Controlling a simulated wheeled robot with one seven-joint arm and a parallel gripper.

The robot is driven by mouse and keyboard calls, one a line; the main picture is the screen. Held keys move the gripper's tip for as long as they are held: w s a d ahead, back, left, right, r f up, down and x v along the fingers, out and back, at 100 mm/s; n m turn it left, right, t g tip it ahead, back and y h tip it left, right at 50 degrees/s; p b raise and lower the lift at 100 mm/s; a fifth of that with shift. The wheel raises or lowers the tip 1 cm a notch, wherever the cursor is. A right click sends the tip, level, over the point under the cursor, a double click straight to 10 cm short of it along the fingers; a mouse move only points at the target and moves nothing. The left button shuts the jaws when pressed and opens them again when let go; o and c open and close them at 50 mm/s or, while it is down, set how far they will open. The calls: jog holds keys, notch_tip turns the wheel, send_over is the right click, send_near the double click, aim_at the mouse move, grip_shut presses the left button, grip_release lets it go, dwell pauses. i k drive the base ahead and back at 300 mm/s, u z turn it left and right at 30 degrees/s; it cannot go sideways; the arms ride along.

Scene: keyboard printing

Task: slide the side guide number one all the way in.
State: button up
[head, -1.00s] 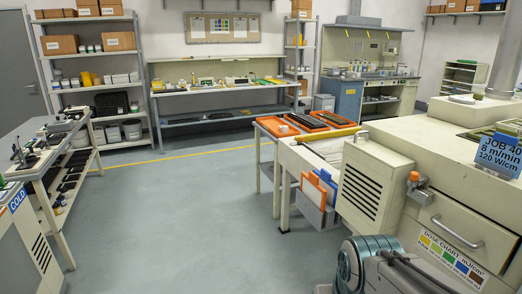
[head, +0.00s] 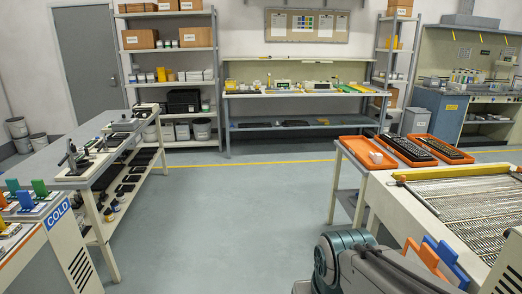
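I cannot make out side guide number one in this view. A bench (head: 92,190) at the left carries small dark fixtures with upright posts (head: 72,160), too small to tell whether any has a side guide. A conveyor bed with a mesh belt (head: 470,212) is at the right, with a yellow bar (head: 450,172) across its far end. My gripper is not in view; only a folded part of my own arm shows at the bottom centre.
A machine marked COLD (head: 58,213) with coloured handles stands at the lower left. An orange tray (head: 362,152) and keyboards in orange trays (head: 408,150) lie beyond the conveyor. Shelves and a workbench (head: 300,92) line the back wall. The grey floor (head: 215,230) between is clear.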

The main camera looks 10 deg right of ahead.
aim_at(402, 178)
jog(key=z, duration=0.1)
jog(key=i, duration=1.6)
jog(key=z, duration=1.4)
jog(key=i, duration=1.3)
jog(key=z, duration=0.85)
